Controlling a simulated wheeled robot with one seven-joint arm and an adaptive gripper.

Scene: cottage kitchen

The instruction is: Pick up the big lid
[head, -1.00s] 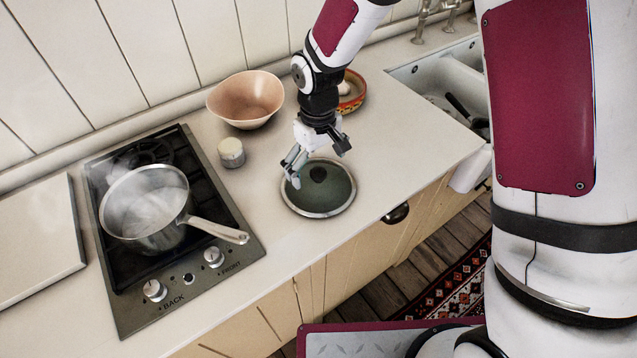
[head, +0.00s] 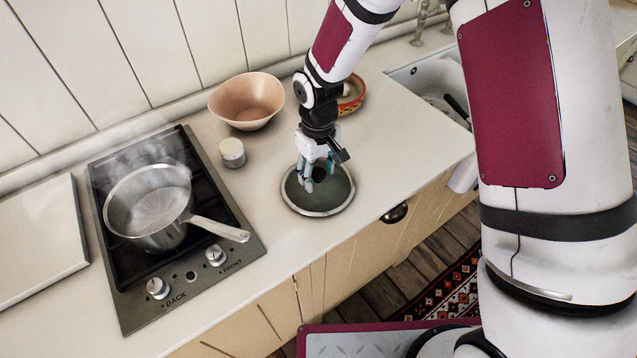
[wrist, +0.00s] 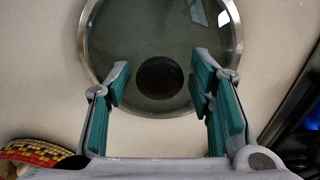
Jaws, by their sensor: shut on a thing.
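The big lid (head: 338,202) is a round glass disc with a metal rim and a dark knob, lying on the counter right of the stove. In the head view my gripper (head: 316,178) is down over its middle and mostly hides the knob. In the wrist view the dark knob (wrist: 160,78) sits between my two teal-padded fingers, with the glass and rim beyond. My gripper is shut on the lid by its knob, though the exact contact is hard to see. The lid looks flat on the counter.
A steel saucepan (head: 148,205) steams on the stove (head: 215,283), its handle pointing toward the lid. A small white-topped jar (head: 232,153), a peach bowl (head: 246,100) and a patterned red-yellow bowl (head: 352,92) stand behind. A sink (head: 432,82) lies to the right. The counter's front edge is close.

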